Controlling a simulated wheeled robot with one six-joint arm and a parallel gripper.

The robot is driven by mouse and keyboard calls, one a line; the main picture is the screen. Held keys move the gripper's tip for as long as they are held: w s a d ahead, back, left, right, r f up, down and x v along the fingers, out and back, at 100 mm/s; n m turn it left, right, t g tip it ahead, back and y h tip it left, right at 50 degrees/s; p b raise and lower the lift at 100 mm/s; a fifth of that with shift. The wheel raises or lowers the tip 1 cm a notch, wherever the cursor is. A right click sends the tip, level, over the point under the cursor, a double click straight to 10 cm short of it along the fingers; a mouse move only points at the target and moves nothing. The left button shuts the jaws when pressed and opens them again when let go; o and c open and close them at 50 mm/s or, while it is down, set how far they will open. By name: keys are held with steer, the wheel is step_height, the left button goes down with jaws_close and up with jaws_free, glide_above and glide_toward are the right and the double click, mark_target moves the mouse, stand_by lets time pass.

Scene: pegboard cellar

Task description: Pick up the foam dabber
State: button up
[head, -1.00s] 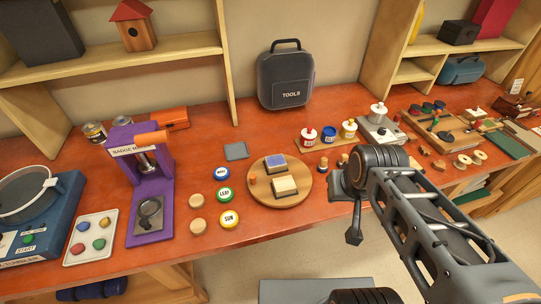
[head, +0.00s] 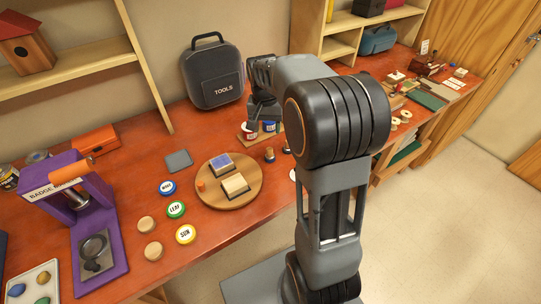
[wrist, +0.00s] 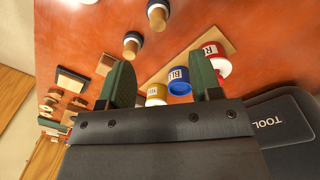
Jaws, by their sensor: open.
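Two small pieces with wooden handles and dark padded ends look like foam dabbers. In the wrist view one dabber (wrist: 132,45) is just beyond my left finger and the other dabber (wrist: 157,14) is farther off at the top edge. In the head view one such dabber (head: 269,154) stands right of the round wooden board; my arm hides the area beside it. My gripper (wrist: 160,60) is open, with nothing held between its fingers. In the head view my gripper (head: 262,108) is over the paint jars, partly hidden.
Red (wrist: 217,62), blue (wrist: 179,80) and yellow (wrist: 156,93) paint jars stand on a wooden strip by the fingers. The tools case (head: 213,75) is behind. The round board (head: 217,198) holds two pads.

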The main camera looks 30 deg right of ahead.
mark_target(270, 149)
steer(key=f, duration=0.7)
steer(key=f+p, duration=0.1)
steer(key=f, duration=0.3)
steer(key=shift+s+d+f, duration=0.2)
steer(key=shift+d+f, duration=0.05)
steer(key=shift+d, duration=0.1)
steer(key=c, duration=0.9)
steer(key=shift+r, duration=0.15)
steer(key=shift+r, duration=0.55)
steer(key=s+a+r, duration=0.2)
steer(key=s+r, duration=0.2)
steer(key=s+a+r+b, duration=0.1)
steer(key=s+a+r, duration=0.1)
steer(key=s+r, duration=0.1)
steer(key=s+a+r+b, duration=0.1)
steer(key=s+a+r, duration=0.1)
steer(key=s+r, duration=0.2)
steer(key=shift+s+a+r, duration=0.35)
steer(key=shift+s, duration=0.3)
